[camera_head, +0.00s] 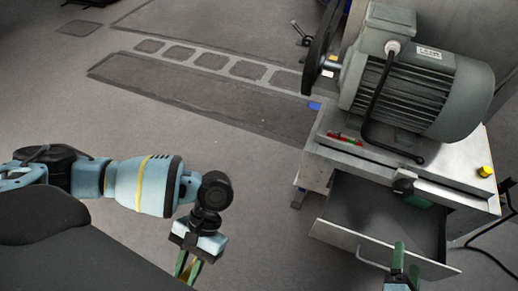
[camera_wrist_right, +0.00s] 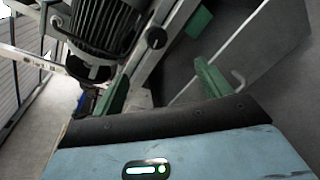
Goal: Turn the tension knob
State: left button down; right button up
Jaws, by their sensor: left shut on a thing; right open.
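A round black knob (camera_head: 403,187), which looks like the tension knob, sits on the front edge of the metal bench below the motor. It also shows in the right wrist view (camera_wrist_right: 156,38), upper middle. My right gripper (camera_head: 406,262) is open, with its green fingers apart, near the front panel of the open drawer. In the right wrist view the knob lies beyond and between the open fingertips (camera_wrist_right: 163,80), not touched. My left gripper (camera_head: 187,266) is low over the floor, left of the bench, far from the knob. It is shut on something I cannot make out.
A grey motor (camera_head: 420,85) with a black cable stands on the bench (camera_head: 455,180). An open drawer (camera_head: 330,232) juts out under the knob. A yellow button (camera_head: 485,171) is at the right. The floor (camera_head: 260,175) left of the bench is clear.

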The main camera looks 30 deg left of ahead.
aim_at(403, 193)
pick_arm(q)
notch_tip(403, 193, down, 10)
jog(key=w+g+b, duration=0.1)
jog(key=b, duration=0.8)
jog(key=shift+w+f+g, duration=0.15)
jog(key=shift+w+g, duration=0.1)
jog(key=shift+g, duration=0.05)
pick_arm(e)
jog(key=w+a+f+n+t, duration=0.1)
jog(key=w+f+n, duration=0.3)
jog(key=w+n, duration=0.4)
jog(key=w+t, duration=0.1)
jog(key=w, duration=0.2)
jog(key=shift+w+a+f+n+y, duration=0.15)
jog(key=shift+f+n+y, duration=0.05)
jog(key=shift+n+y, duration=0.2)
jog(key=shift+w, duration=0.1)
pick_arm(q)
jog(key=shift+f+b, duration=0.8)
jog(key=shift+b, duration=0.15)
pick_arm(e)
jog(key=w, duration=1.2)
jog(key=shift+a, duration=0.2)
jog(key=shift+s, duration=0.1)
jog(key=c, duration=1)
